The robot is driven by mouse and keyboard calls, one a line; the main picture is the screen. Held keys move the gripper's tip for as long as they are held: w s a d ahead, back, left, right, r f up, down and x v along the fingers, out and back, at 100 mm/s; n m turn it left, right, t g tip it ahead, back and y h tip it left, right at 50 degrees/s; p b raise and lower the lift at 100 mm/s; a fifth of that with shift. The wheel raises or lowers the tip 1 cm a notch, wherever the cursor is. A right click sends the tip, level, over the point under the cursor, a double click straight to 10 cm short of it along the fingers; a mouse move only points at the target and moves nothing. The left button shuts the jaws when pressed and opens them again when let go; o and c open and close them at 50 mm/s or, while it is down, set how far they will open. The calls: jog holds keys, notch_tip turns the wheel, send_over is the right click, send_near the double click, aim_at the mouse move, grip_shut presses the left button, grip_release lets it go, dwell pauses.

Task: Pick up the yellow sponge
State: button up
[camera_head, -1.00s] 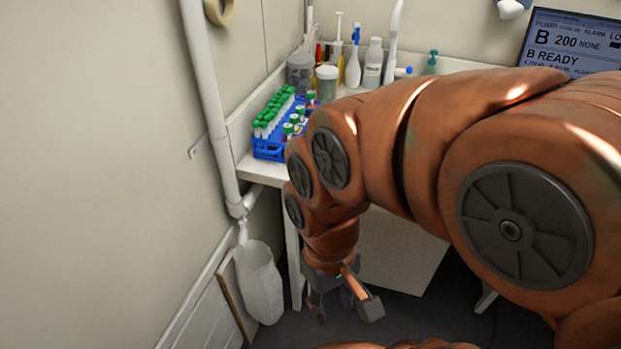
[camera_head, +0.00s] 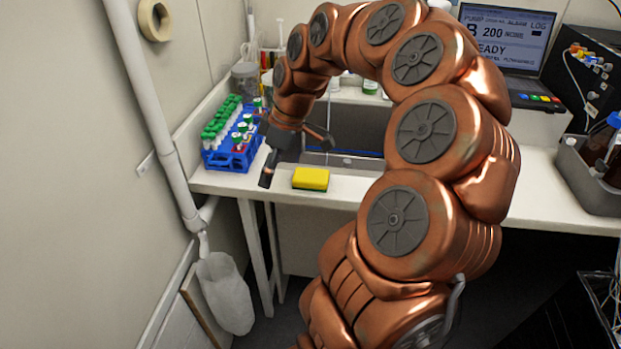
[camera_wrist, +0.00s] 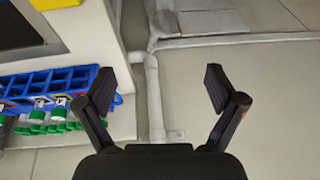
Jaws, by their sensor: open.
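The yellow sponge (camera_head: 311,178), with a darker green underside, lies flat on the white bench near its front edge in the head view. A yellow piece of it shows at the top left edge of the wrist view (camera_wrist: 55,3). My gripper (camera_head: 298,161) is open and empty, above the bench, just left of and behind the sponge in the head view. In the wrist view its two fingers (camera_wrist: 160,90) are spread wide with the pipe and wall beyond them. The gripper is apart from the sponge.
A blue rack (camera_head: 232,155) of green-capped tubes stands left of my gripper, close by. A sink (camera_head: 350,135) lies behind the sponge. A white pipe (camera_head: 155,120) runs along the left wall. The bench (camera_head: 345,190) is clear right of the sponge.

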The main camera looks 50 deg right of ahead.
jog(key=t, duration=0.1)
send_over(312, 175)
jog(key=s+d, duration=0.1)
jog(key=s, duration=0.1)
jog(key=f, duration=0.4)
jog(key=shift+d, duration=0.2)
jog(key=shift+d+f, duration=0.15)
jog(key=shift+f, duration=0.05)
jog(key=shift+p+x, duration=1.85)
jog(key=shift+x, duration=1.65)
jog(key=shift+w+f, duration=0.15)
jog(key=shift+f+b, duration=0.25)
jog(key=shift+b, duration=0.55)
jog(key=shift+c, duration=0.4)
jog(key=c, duration=0.9)
